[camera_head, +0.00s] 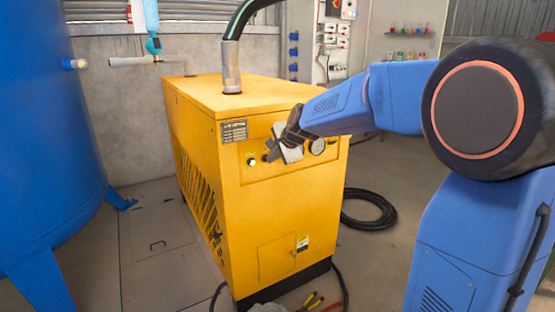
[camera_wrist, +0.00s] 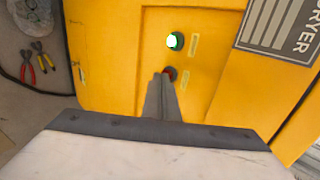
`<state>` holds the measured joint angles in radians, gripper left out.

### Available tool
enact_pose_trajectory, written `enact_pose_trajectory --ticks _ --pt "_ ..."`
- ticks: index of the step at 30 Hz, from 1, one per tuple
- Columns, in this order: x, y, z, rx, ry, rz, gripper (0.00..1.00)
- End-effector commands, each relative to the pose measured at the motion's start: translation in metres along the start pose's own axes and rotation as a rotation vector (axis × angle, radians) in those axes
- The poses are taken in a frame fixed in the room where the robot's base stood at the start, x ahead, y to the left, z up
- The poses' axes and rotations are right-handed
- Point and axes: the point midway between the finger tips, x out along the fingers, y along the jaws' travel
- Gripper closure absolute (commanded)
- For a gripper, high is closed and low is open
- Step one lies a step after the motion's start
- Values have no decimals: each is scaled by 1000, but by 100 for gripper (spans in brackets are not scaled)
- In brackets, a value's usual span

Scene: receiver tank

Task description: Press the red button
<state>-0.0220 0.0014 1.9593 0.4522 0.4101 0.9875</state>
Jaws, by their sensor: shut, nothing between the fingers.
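The red button (camera_wrist: 172,73) is on the front panel of the yellow dryer (camera_head: 270,215). In the wrist view it shows right at the tips of my gripper (camera_wrist: 163,77), which partly cover it. I cannot tell whether the tips touch it. My gripper is shut and empty, pointing at the panel. In the head view my gripper (camera_head: 268,155) is in front of the dryer's upper front, and the red button is hard to make out there. A lit green button (camera_wrist: 174,41) sits beside the red one; it also shows in the head view (camera_head: 251,161).
A round gauge (camera_head: 317,147) is on the panel to the right of my gripper. A label plate (camera_wrist: 285,25) is near the buttons. A large blue tank (camera_head: 50,130) stands at the left. A black hose (camera_head: 368,222) and pliers (camera_head: 312,300) lie on the floor.

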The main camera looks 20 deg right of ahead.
Motion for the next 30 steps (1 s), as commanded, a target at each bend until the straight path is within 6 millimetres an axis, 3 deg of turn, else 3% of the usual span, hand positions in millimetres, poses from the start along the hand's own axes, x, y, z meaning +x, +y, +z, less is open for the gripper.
enact_pose_trajectory --ticks 30 --pt "21 -21 0 0 1 -3 100"
